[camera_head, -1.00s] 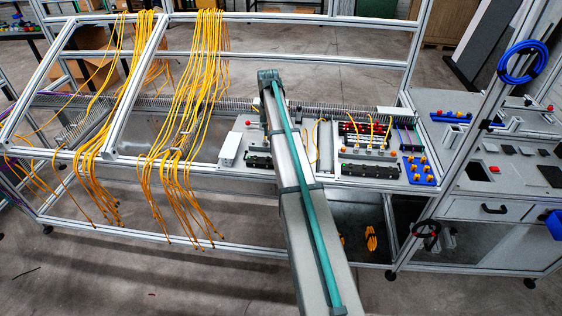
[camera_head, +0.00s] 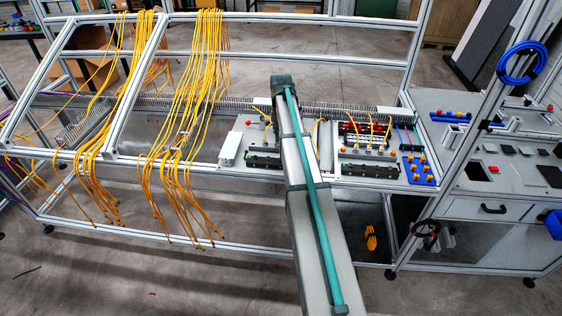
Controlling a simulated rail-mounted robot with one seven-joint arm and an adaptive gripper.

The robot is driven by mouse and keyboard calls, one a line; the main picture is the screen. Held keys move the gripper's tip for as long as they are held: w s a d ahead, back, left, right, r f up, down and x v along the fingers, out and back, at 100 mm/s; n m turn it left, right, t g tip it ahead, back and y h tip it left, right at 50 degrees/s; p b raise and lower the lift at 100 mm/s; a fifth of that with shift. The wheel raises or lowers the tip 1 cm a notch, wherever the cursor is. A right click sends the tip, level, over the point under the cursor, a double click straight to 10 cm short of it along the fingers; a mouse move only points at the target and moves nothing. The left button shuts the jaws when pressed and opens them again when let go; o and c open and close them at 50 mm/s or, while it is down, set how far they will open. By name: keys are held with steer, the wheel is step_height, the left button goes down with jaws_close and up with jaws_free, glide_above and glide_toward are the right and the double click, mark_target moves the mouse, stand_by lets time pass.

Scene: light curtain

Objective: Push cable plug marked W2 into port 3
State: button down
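No W2 mark or port 3 label can be read at this size. Yellow cables (camera_head: 205,85) hang in thick bundles over the sloping frame on the left, with their ends dangling low. Short yellow cables (camera_head: 388,128) also stand up from the right-hand panel. A dark connector strip (camera_head: 262,161) lies on the left-hand panel and another (camera_head: 372,170) along the front of the right-hand panel; I cannot tell which holds port 3. My arm crosses the bench between these panels and hides what lies behind it. My gripper does not show.
A metal frame rail (camera_head: 240,176) runs along the bench front. A blue block with yellow knobs (camera_head: 418,170) sits at the right-hand panel's edge. A blue cable coil (camera_head: 522,62) hangs on the upright at right. A white box (camera_head: 230,149) stands left of my arm.

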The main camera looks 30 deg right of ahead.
steer(key=shift+f, duration=0.2)
steer(key=shift+f+b, duration=0.95)
steer(key=shift+f, duration=1.45)
steer(key=shift+f, duration=1.2)
stand_by(2.5)
steer(key=c, duration=1.1)
jaws_free()
steer(key=shift+o, duration=0.3)
steer(key=shift+o, duration=0.3)
steer(key=o, duration=0.3)
steer(key=shift+r, duration=0.15)
